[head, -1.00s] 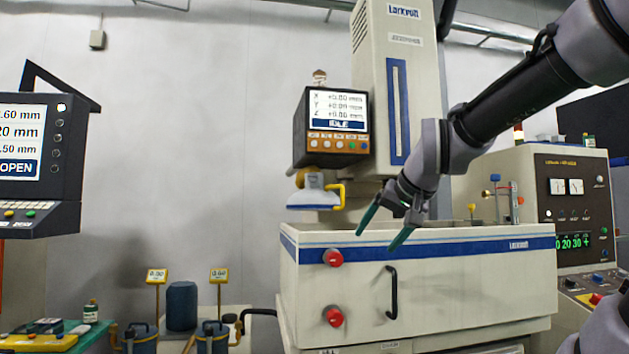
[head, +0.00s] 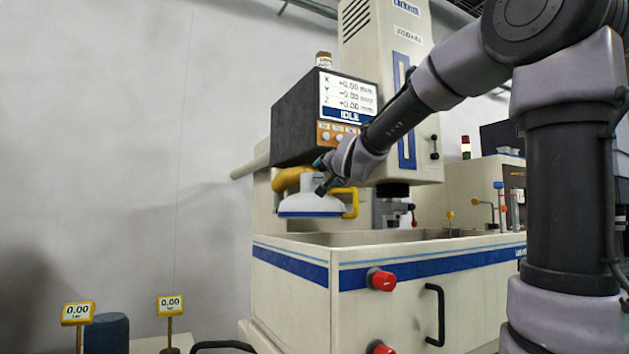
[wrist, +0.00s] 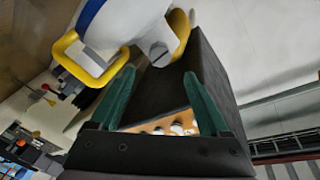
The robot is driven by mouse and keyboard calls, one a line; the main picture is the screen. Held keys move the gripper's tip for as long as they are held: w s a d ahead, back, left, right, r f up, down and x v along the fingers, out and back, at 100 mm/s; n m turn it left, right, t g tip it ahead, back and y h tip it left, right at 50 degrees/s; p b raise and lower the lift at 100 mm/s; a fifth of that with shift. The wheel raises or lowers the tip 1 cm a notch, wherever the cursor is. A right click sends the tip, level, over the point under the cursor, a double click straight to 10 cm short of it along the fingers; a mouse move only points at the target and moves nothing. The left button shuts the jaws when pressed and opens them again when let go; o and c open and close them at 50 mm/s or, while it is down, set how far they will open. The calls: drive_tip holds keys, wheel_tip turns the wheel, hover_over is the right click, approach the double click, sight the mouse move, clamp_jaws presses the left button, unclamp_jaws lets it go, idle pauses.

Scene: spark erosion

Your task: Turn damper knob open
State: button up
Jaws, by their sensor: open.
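The fume hood (head: 311,196) is white with a blue rim and a yellow handle (head: 352,203); it hangs from a yellow duct (head: 290,180) at the left of the machine column. In the wrist view a grey slotted round knob (wrist: 159,52) sits on the hood's neck (wrist: 130,35); it looks like the damper knob. My gripper (head: 319,175) is in front of the hood's neck in the head view. In the wrist view my gripper (wrist: 159,74) is open, its green fingers apart, with the knob just beyond and between the tips. I see no contact.
The dark display box (head: 300,120) reading IDLE is close above my gripper; its orange button panel (wrist: 155,128) shows between the fingers. The tank (head: 300,275) with red knobs (head: 381,279) is below. The left wall side is open.

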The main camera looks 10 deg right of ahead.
sight(319, 177)
drive_tip(key=w, duration=1)
drive_tip(key=shift+w+a, duration=0.1)
drive_tip(key=shift+a, duration=0.15)
clamp_jaws()
